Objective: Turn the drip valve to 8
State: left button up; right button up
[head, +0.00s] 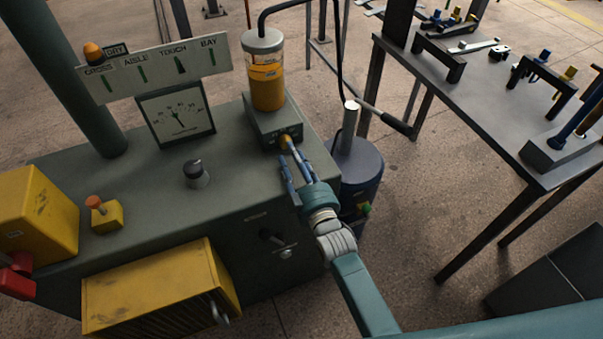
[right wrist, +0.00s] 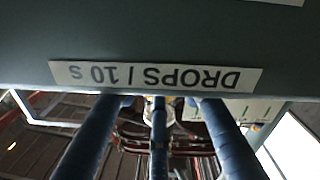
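The drip valve is the small brass knob (head: 287,142) on the front of the dark block under the amber oil reservoir (head: 266,85). My right gripper (head: 288,154) is at this knob, its blue fingers spread with a gap between them. I cannot tell whether any finger touches the knob. In the right wrist view, the label "DROPS / 10 s" (right wrist: 155,76) shows upside down above the spread fingers. A brassy part shows blurred between them. The valve's scale and setting are too small or hidden to read. My left gripper is not in view.
The grey cabinet carries a dial gauge (head: 177,115), a black knob (head: 196,173), a small yellow switch box (head: 106,216) and a larger yellow box (head: 36,216). A dark blue drum (head: 358,168) stands right of the valve. A tool table (head: 480,95) is farther right.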

jog(key=v, duration=0.8)
jog(key=shift+s, duration=0.35)
jog(key=shift+d, duration=0.1)
